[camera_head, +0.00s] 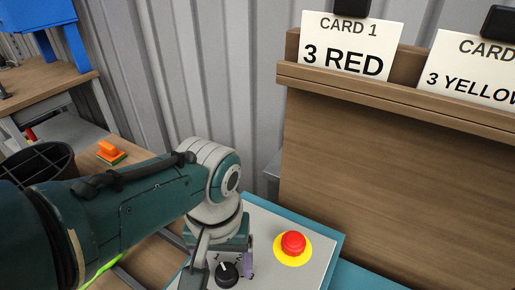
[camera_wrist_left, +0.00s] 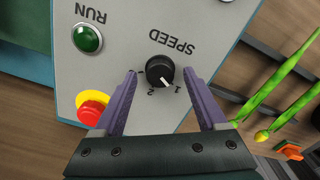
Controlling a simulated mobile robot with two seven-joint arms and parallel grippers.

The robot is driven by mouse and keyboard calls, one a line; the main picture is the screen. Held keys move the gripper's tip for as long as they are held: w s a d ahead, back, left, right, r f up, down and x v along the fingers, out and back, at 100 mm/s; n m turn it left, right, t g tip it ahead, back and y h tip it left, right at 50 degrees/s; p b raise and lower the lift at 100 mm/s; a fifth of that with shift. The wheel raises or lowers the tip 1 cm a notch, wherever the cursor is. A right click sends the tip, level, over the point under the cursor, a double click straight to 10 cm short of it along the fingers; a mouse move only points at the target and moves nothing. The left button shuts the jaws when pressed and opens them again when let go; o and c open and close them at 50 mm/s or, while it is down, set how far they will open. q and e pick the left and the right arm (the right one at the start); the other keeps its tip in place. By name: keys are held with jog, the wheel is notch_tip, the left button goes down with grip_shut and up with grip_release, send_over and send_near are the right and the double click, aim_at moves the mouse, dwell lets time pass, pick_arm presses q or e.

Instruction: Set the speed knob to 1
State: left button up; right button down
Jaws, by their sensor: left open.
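The black speed knob (camera_wrist_left: 157,68) sits on a grey panel (camera_wrist_left: 115,18) between the tips of my left gripper (camera_wrist_left: 161,74). The purple fingers are open, with a gap on each side of the knob. The knob's white pointer slants down and right in the left wrist view, towards the printed 1; whether it lines up exactly I cannot tell. A 2 is printed below the knob. In the head view the knob (camera_head: 227,275) shows below my left wrist, beside a purple finger. My right gripper is not in view.
A red stop button (camera_head: 293,243) on a yellow disc is right of the knob in the head view. A green RUN button (camera_wrist_left: 87,38) is also on the panel. A wooden board (camera_head: 390,180) with cards stands behind. Green stems (camera_wrist_left: 285,80) lie beside the panel.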

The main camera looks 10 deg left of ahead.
aim_at(226, 270)
pick_arm(q)
notch_tip(226, 270, up, 9)
jog(key=p, duration=0.5)
jog(key=shift+r+p, duration=0.15)
jog(key=shift+p, duration=0.25)
jog(key=s+a+r+m+t, duration=0.2)
jog(key=s+a+r, duration=0.25)
jog(key=s, duration=0.35)
jog(key=s+a+r+m+t, duration=0.1)
jog(key=s+a+r, duration=0.3)
jog(key=s+r, duration=0.3)
jog(key=w+p+v, duration=0.3)
jog(key=p+v, duration=1.1)
jog(key=p, duration=0.1)
jog(key=w+r+p+v, duration=0.1)
jog(key=w+p+v, duration=0.2)
jog(key=p+v, duration=1.2)
jog(key=shift+r+t+p, duration=0.3)
jog(key=shift+r+p, duration=0.2)
jog(key=shift+r, duration=0.1)
